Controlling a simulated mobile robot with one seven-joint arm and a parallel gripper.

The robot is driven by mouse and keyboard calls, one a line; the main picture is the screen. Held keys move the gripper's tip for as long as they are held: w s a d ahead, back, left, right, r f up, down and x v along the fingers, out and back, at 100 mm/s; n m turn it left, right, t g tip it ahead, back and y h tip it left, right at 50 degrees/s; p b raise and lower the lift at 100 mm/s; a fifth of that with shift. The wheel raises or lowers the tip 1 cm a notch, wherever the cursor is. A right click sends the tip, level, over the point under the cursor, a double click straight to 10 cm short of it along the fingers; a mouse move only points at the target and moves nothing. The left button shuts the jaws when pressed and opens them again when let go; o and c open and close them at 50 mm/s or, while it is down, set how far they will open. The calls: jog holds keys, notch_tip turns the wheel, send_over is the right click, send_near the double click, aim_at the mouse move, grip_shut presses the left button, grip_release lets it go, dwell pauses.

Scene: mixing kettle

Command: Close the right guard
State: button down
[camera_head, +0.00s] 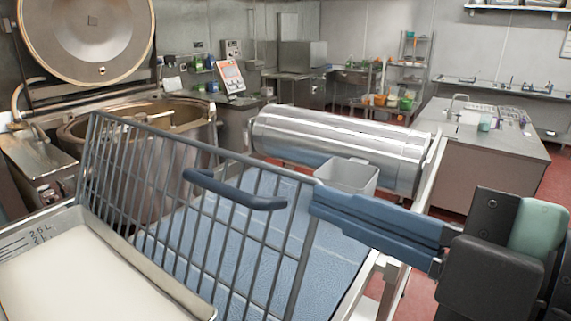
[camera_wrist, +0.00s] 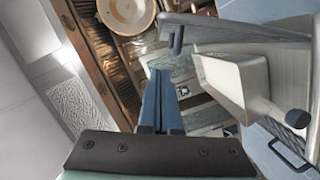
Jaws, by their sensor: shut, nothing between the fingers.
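A grey barred guard (camera_head: 215,215) with a dark blue handle (camera_head: 235,192) stands raised and tilted in the head view. It rises in front of the kettle (camera_head: 160,135) and a blue mat-like surface, and is the only barred guard I can make out. My gripper (camera_head: 318,198) reaches in from the right with its blue fingers shut and empty. Its tips are at the guard's right upper corner in the picture. I cannot tell whether they touch it. In the wrist view the closed fingers (camera_wrist: 160,85) point away from the camera, and the bars are not clear there.
A white container (camera_head: 347,175) stands behind my fingertips, before a large steel cylinder (camera_head: 340,145). A tray with pale contents (camera_head: 95,275) fills the lower left. The kettle's round lid (camera_head: 88,35) is up. A sink counter (camera_head: 485,140) stands at the right, with red floor around it.

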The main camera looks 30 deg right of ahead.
jog(key=p, duration=0.2)
send_over(294, 217)
jog(key=s+a, duration=0.2)
jog(key=a, duration=0.2)
jog(key=d+f, duration=0.1)
jog(key=w+d+p, duration=0.1)
jog(key=shift+w+d+f, duration=0.2)
jog(key=shift+d+f, duration=0.15)
jog(key=shift+f, duration=0.05)
jog(key=shift+w+d+f+p, duration=0.2)
jog(key=shift+d+f+p, duration=0.2)
jog(key=shift+d, duration=0.25)
jog(key=shift+w, duration=0.1)
